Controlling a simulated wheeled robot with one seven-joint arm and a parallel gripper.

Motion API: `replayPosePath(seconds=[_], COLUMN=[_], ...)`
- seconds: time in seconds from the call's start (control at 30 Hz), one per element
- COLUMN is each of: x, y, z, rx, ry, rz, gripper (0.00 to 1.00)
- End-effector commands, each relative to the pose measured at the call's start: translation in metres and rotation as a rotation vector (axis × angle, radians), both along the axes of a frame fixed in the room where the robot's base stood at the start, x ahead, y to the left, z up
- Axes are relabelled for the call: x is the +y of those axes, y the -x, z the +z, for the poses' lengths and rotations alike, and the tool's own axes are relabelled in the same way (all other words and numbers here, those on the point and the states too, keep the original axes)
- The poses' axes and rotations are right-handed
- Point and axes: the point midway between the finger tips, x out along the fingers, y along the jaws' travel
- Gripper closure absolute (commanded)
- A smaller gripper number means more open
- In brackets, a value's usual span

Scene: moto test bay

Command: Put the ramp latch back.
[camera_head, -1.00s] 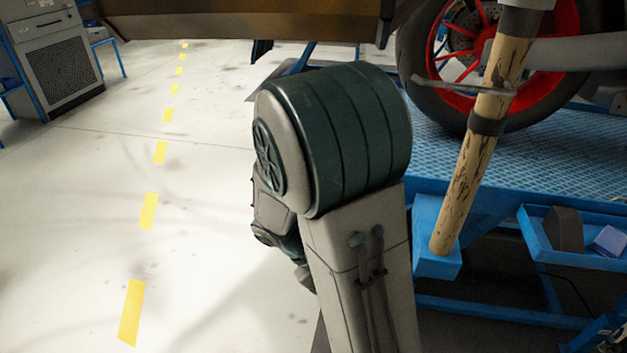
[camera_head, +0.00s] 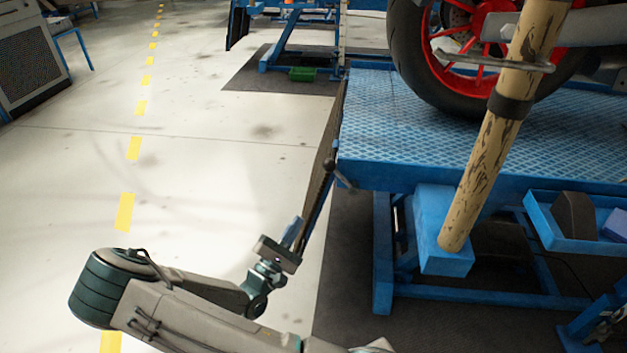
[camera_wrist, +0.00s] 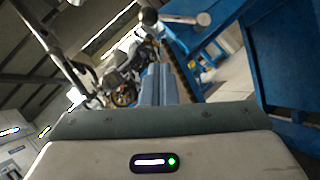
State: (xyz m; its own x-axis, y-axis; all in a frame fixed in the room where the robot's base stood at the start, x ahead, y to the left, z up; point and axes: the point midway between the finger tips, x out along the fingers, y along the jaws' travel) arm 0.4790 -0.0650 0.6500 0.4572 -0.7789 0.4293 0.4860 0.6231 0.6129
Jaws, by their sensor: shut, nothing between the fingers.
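What looks like the ramp latch is a small dark lever with a round knob (camera_head: 331,164) at the near left corner of the blue lift table. Beside it a dark, narrow panel, seen nearly edge-on, slants down to the left; it may be the ramp. My gripper (camera_head: 292,231) is below and left of the lever, apart from it, with its blue fingers pointing up. The wrist view shows the shut, empty fingers (camera_wrist: 158,84). Beyond their tips are a dark round knob (camera_wrist: 148,16) and a grey rod end, probably of the latch.
The blue lift table (camera_head: 390,135) carries a motorcycle wheel (camera_head: 440,90) with a red rim. A worn wooden pole (camera_head: 482,170) leans up from a blue box (camera_head: 430,225). A blue tray (camera_head: 560,240) holds a dark block and a purple item.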

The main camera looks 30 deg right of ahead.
Motion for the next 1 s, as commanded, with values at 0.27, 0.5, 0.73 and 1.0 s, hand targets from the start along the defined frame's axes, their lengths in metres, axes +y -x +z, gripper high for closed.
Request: replayPosePath(seconds=[0.27,0.5,0.73,1.0], x=[-0.002,-0.037,-0.070,-0.087], y=[-0.014,-0.037,-0.057,-0.052], z=[0.001,0.022,0.045,0.070], rx=[0.006,0.004,0.006,0.005], ry=[0.039,0.038,0.038,0.037], rz=[0.059,0.055,0.056,0.057], gripper=[1.00,1.00,1.00,1.00])
